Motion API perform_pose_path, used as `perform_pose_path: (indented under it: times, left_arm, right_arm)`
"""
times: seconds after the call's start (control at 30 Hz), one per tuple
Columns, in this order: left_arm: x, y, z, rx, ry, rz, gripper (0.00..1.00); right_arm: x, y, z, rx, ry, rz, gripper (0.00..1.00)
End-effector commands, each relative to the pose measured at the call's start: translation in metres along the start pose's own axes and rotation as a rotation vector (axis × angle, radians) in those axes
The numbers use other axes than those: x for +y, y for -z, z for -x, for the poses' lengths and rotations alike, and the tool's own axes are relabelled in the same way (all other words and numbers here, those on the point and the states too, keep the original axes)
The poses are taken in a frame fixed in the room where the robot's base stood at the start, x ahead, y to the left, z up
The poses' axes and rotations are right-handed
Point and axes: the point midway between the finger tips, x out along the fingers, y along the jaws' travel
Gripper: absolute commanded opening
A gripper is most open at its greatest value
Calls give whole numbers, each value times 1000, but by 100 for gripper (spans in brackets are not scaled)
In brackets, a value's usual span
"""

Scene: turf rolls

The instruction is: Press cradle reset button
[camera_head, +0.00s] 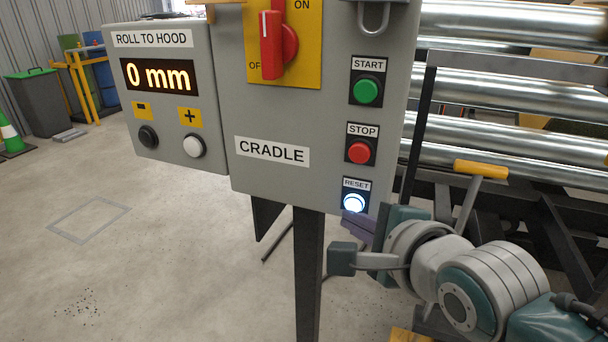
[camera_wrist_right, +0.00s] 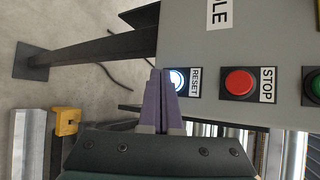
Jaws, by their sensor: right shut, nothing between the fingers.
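The grey cradle control box (camera_head: 270,190) stands on a dark post in the middle of the head view. Its RESET button (camera_head: 354,204) glows white-blue at the lower right of the panel, below the red STOP button (camera_head: 359,152) and the green START button (camera_head: 366,91). My right gripper (camera_head: 354,219) is shut and empty, its purple fingertips right at the lower edge of the RESET button. In the right wrist view the fingertips (camera_wrist_right: 160,78) lie beside the lit RESET button (camera_wrist_right: 178,81); I cannot tell whether they touch it. My left gripper is not in view.
A red rotary switch (camera_head: 272,45) sits on a yellow plate above the CRADLE label. A display box (camera_head: 165,95) at left reads 0 mm. Large metal rollers (camera_head: 500,85) and a yellow-handled lever (camera_head: 481,170) stand at right. Open floor lies at left.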

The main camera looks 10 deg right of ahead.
Motion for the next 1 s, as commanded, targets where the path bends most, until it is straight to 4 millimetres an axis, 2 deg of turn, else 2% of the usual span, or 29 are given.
perform_pose_path:
  times: [1.0]
  left_arm:
    - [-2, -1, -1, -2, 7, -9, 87]
  right_arm:
    - [-6, 6, -9, 1, 0, 0, 0]
